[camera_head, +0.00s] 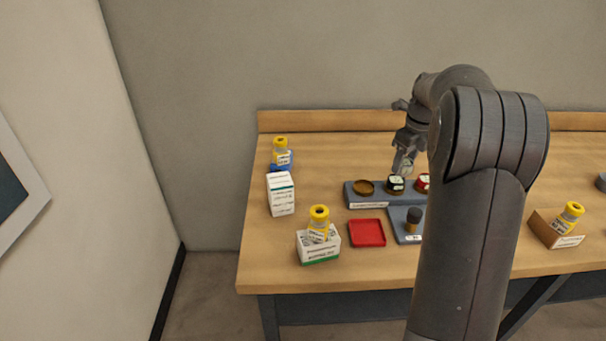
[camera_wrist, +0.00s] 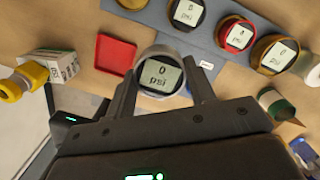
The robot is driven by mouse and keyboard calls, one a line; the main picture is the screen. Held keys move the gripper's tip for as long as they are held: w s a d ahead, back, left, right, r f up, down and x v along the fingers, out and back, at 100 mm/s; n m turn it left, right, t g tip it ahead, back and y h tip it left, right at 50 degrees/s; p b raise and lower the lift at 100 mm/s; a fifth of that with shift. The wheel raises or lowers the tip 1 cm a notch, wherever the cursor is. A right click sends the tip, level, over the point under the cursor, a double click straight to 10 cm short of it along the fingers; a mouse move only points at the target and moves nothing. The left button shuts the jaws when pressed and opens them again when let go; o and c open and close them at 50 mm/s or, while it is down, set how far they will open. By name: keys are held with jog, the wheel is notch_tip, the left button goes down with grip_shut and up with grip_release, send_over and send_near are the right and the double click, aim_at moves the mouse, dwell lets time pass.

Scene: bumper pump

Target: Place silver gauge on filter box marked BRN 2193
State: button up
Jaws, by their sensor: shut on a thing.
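My gripper (camera_wrist: 163,84) is shut on the silver gauge (camera_wrist: 160,79), a round gauge with a grey display reading 0 psi, in the wrist view. In the head view my gripper (camera_head: 404,168) is above the gauge rack, and the gauge in it is small. Candidate filter boxes are a tall white box (camera_head: 281,194), an open white box (camera_head: 320,254) holding a yellow-capped bottle, and a brown box (camera_head: 547,232) at the right with another such bottle. Their print is too small to read, so I cannot tell which is BRN 2193.
The blue-grey rack (camera_head: 368,204) holds a brown-rimmed gauge (camera_head: 364,187), a black gauge (camera_head: 396,184) and a red gauge (camera_head: 423,181). A red tray (camera_head: 367,233) lies in front. A yellow-capped bottle (camera_head: 281,156) stands at the back left. My arm hides the table's middle right.

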jog(key=w+a+r+n, duration=0.1)
jog(key=a+r, duration=0.1)
jog(key=a, duration=0.5)
jog(key=w+a+r+n, duration=0.1)
jog(key=a+r, duration=0.1)
jog(key=a, duration=0.4)
jog(key=n, duration=0.2)
send_over(279, 179)
jog(key=d, duration=0.1)
jog(key=f, duration=0.3)
jog(key=shift+s+d+f, duration=0.1)
jog(key=shift+s+f, duration=0.1)
jog(key=shift+f, duration=0.2)
jog(key=shift+w+a+f, duration=0.1)
jog(key=shift+a+f, duration=0.2)
jog(key=shift+a, duration=0.1)
jog(key=shift+f, duration=1.95)
jog(key=shift+f, duration=0.1)
jog(key=o, duration=1.1)
jog(key=shift+c, duration=0.2)
